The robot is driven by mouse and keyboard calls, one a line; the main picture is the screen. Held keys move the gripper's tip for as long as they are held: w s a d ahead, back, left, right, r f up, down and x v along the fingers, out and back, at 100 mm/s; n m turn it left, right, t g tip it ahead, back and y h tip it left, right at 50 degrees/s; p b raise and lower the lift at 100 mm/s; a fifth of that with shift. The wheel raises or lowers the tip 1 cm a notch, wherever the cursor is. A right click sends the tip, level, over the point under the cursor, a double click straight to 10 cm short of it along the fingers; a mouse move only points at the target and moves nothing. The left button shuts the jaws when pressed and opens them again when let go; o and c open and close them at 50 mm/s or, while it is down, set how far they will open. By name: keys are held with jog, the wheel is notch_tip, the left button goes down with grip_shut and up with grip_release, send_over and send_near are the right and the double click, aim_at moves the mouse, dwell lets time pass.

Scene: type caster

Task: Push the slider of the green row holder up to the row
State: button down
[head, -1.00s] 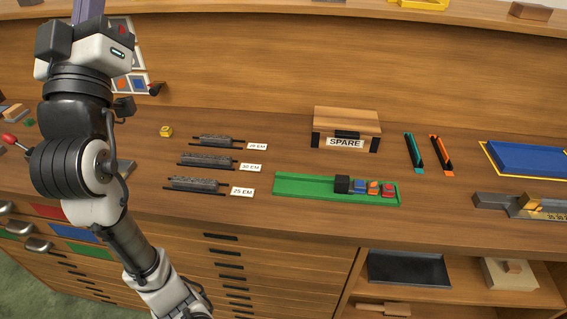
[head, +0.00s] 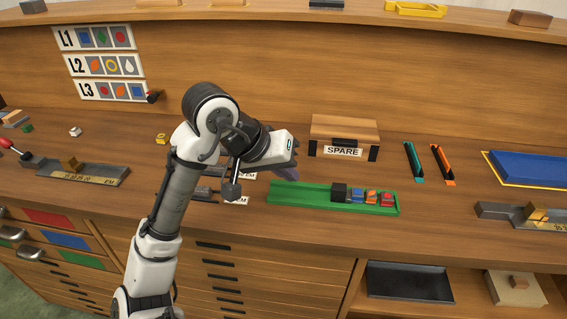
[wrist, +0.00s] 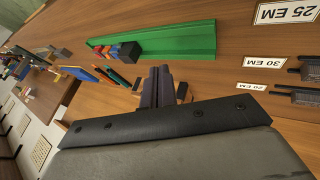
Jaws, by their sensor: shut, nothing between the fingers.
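The green row holder (head: 310,200) is a long shallow tray on the bench, also seen in the wrist view (wrist: 180,42). Its dark slider block (head: 339,192) stands at the left end of a row of blue, orange and red pieces (head: 371,197) at the tray's right end; I cannot tell whether slider and row touch. In the wrist view the slider (wrist: 129,50) shows near the tray's far end. My gripper (head: 287,172) is shut and empty, above the bench just behind the holder's left part. Its fingers (wrist: 157,85) point toward the tray in the wrist view.
A SPARE box (head: 344,136) stands behind the holder. Teal (head: 414,163) and orange (head: 442,164) sticks lie to its right. Grey spacing bars lie left, partly hidden by my arm. The holder's left half is empty.

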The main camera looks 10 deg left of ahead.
aim_at(340, 188)
jog(key=x, duration=0.5)
jog(key=shift+d+f, duration=0.1)
jog(key=shift+d, duration=0.1)
jog(key=shift+d+p, duration=0.55)
jog(key=shift+d, duration=1.3)
jog(key=shift+d+p, duration=0.45)
jog(key=shift+d, duration=1.25)
